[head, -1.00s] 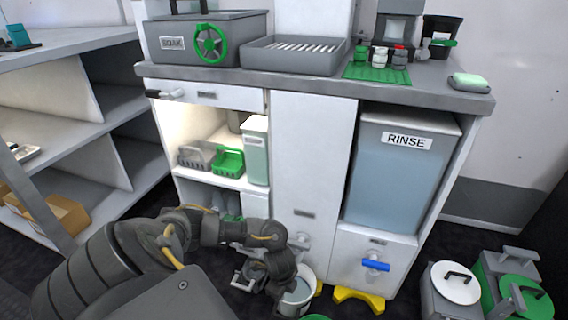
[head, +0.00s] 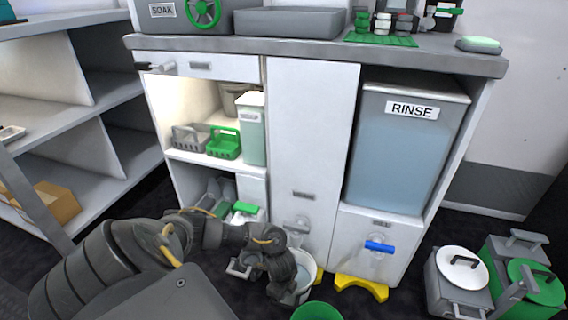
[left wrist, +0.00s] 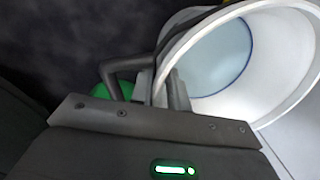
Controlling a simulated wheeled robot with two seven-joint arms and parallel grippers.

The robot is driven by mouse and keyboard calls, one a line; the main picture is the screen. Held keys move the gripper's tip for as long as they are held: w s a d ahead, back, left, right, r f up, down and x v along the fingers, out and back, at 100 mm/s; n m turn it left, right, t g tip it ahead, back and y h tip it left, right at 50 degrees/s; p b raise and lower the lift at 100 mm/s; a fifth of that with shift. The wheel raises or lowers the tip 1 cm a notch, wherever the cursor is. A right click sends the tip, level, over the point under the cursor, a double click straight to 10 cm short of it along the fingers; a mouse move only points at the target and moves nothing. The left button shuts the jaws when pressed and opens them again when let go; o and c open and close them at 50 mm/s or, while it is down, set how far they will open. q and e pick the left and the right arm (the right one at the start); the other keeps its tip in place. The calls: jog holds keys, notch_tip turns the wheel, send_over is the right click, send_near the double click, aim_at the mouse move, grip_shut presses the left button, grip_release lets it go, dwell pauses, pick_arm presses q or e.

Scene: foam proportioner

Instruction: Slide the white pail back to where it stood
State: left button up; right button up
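The white pail (head: 303,288) stands on the dark floor in front of the cabinet, left of the yellow foot, partly hidden by my left arm. My left gripper (head: 285,278) is at its left side. In the left wrist view, the pail (left wrist: 290,60) fills the upper right with its open mouth and bluish inside showing. There my left gripper (left wrist: 157,85) is at the pail's near rim, with one dark finger seen against the pail's inside. Whether it is clamped on the rim cannot be told. My right gripper is out of view.
A green pail (head: 318,312) stands close in front. A yellow foot (head: 361,288) and the RINSE cabinet (head: 380,240) with its blue tap (head: 380,247) are to the right. Grey and green containers (head: 455,280) stand at the far right. Shelves (head: 70,150) stand at left.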

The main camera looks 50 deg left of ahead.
pick_arm(q)
grip_shut()
dwell(1.4)
